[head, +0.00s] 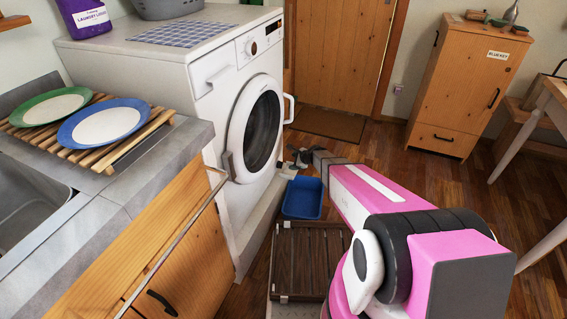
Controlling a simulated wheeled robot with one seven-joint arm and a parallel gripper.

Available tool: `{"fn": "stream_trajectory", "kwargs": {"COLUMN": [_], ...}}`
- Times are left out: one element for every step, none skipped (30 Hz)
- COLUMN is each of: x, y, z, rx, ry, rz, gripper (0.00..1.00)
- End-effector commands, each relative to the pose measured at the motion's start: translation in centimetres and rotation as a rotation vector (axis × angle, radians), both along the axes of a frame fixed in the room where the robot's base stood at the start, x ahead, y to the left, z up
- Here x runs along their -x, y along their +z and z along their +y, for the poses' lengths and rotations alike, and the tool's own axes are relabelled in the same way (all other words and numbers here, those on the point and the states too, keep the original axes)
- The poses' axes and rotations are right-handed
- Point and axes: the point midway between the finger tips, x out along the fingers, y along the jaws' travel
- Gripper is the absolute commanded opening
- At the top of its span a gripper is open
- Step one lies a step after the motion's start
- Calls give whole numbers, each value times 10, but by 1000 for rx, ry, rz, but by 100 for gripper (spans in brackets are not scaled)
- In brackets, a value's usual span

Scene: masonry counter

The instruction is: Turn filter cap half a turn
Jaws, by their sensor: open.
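The white washing machine (215,75) stands left of centre with its round door closed. I cannot make out the filter cap in the head view; the machine's low front is seen at a steep angle. My gripper (293,158) is small and dark at the far end of my pink arm. It is open, close to the lower right front of the machine and above the blue tray. I cannot tell whether it touches anything, and its fingers look empty. The blue tray (303,198) lies on the floor in front of the machine.
A wooden rack with a green plate (50,107) and a blue plate (104,122) stands on the counter beside the sink (28,205). A wooden cabinet (465,85) stands at the back right. A mat (335,123) lies by the door. Wooden floor is open behind my arm.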

Motion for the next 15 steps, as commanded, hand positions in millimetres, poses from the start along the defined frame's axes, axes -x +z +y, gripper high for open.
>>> {"fn": "stream_trajectory", "kwargs": {"x": [0,0,0,0,-2,-7,-9,-11,-14,-16,-18,-21,-24,-26,-29], "y": [0,0,0,0,-2,-8,-11,-14,-18,-21,-24,-28,-32,-35,-39], "z": [-1,-2,-3,-3,-2,3,6,8,11,14,16,20,23,26,30], "rx": [-29,-48,-72,-90,-103,-100,-101,-102,-102,-101,-101,-101,-100,-100,-100], "ry": [-35,-58,-87,-109,-123,-120,-121,-123,-123,-122,-122,-121,-121,-120,-120], "rz": [25,42,63,79,90,90,90,91,91,90,90,90,89,90,89], "gripper": [68,68,68,68,68,68,68,68,68,68,68,68,68,68,68]}}
